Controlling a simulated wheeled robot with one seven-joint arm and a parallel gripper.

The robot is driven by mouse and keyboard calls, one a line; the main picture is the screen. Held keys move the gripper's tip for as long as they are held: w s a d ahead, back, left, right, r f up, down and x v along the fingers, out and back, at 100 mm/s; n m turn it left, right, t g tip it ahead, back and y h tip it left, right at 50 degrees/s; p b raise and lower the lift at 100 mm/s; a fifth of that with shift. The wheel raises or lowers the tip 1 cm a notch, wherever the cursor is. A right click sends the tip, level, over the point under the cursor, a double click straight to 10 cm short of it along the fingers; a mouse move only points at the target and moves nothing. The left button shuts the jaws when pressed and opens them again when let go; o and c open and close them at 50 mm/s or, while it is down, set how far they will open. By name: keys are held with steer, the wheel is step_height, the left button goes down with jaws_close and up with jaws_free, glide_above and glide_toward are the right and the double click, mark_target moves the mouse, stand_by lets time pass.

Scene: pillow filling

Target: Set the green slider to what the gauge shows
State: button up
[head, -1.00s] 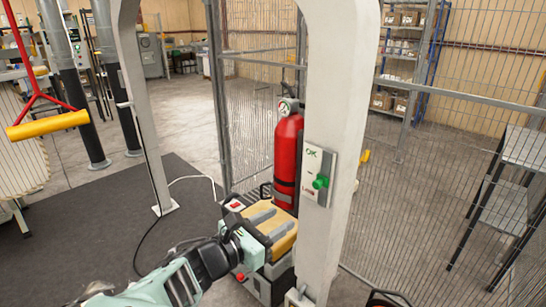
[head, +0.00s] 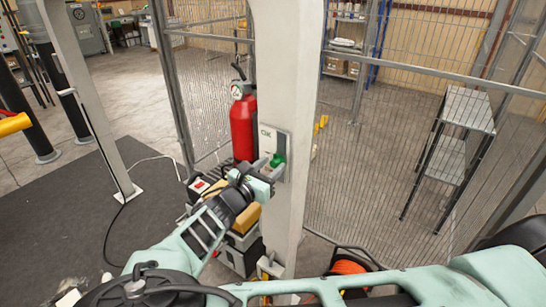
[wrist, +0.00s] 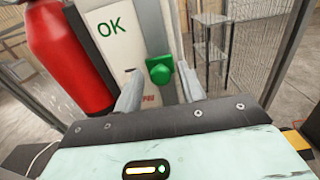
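The green slider knob (head: 279,159) sticks out of a pale panel (head: 266,143) on the white post. It also shows in the wrist view (wrist: 160,69), below the green "OK" (wrist: 111,27) and near a partly hidden red label (wrist: 151,99). The knob is nearer the red label. My gripper (head: 268,168) is at the panel. In the wrist view its fingers (wrist: 159,88) are open, one on each side of the knob, with gaps visible. The gauge (head: 237,92) is a small white dial on the red fire extinguisher (head: 243,128); its needle is too small to read.
The white post (head: 290,60) carries the panel. Wire mesh fencing (head: 370,150) stands behind. A yellow-topped machine (head: 246,218) is below my gripper, and an orange reel (head: 348,267) is at the post's foot. Grey shelving (head: 450,135) stands at right.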

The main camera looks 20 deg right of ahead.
mark_target(281, 137)
steer(key=shift+x, duration=1.05)
steer(key=c, duration=0.9)
step_height(281, 137, up, 7)
steer(key=p, duration=0.4)
steer(key=shift+f, duration=0.1)
jaws_close()
steer(key=o, duration=0.9)
jaws_free()
steer(key=shift+a+f, duration=0.1)
